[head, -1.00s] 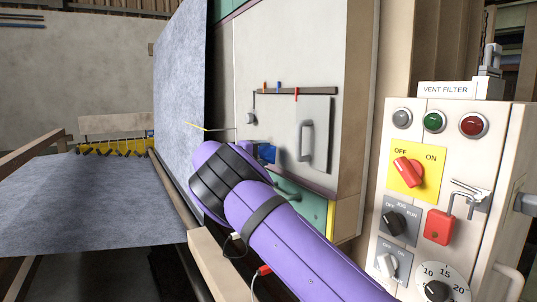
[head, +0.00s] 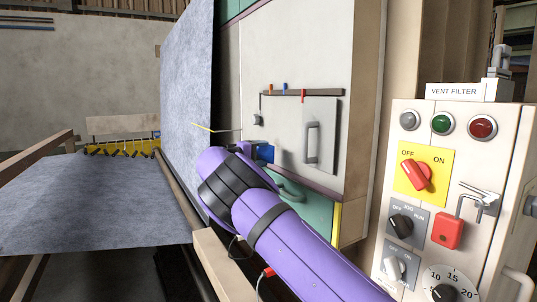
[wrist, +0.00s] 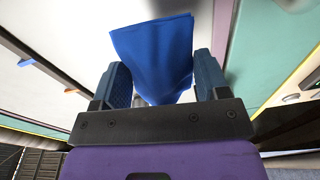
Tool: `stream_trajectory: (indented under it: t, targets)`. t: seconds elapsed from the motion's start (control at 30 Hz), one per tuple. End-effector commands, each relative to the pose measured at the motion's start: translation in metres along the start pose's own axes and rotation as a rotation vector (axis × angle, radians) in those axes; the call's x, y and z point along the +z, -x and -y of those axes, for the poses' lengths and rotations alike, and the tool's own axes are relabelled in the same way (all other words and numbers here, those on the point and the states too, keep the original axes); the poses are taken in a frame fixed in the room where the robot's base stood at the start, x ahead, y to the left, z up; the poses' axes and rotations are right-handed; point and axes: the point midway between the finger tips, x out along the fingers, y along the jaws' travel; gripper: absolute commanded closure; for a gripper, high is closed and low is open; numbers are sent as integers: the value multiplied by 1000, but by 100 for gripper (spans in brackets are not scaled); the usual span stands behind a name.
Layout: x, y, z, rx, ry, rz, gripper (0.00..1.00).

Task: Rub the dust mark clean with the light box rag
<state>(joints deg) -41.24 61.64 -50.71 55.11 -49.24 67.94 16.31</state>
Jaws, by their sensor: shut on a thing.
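My gripper (wrist: 160,78) is shut on a blue rag (wrist: 153,52), which stands up between the two fingers in the wrist view. In the head view the rag (head: 265,153) shows as a small blue patch beyond my purple arm. It is in front of the lower part of a pale cabinet front (head: 290,50), left of a handled panel (head: 321,135). I cannot tell whether the rag touches the surface. I cannot make out the dust mark; the rag and arm cover part of the cabinet front.
A rail with small coloured tabs (head: 300,92) runs above the panel. A control box (head: 450,190) with knobs and a red padlock stands at the right. Grey felt (head: 90,205) lies at the left, and a felt sheet (head: 187,90) hangs beside the cabinet.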

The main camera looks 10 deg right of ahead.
Motion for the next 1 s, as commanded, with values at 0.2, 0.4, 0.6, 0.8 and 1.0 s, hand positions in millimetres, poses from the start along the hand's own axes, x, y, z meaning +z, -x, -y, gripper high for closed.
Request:
stream_trajectory:
  t: [0.2, 0.4, 0.6, 0.8, 1.0]
  targets:
    - [-28, -9, -1, 46, 0, -7, 51]
    - [-40, -13, -2, 66, 0, -10, 51]
    - [-41, -14, -2, 69, 0, -10, 51]
    - [-41, -14, -2, 68, 0, -10, 51]
    - [-40, -19, -2, 68, 1, -9, 51]
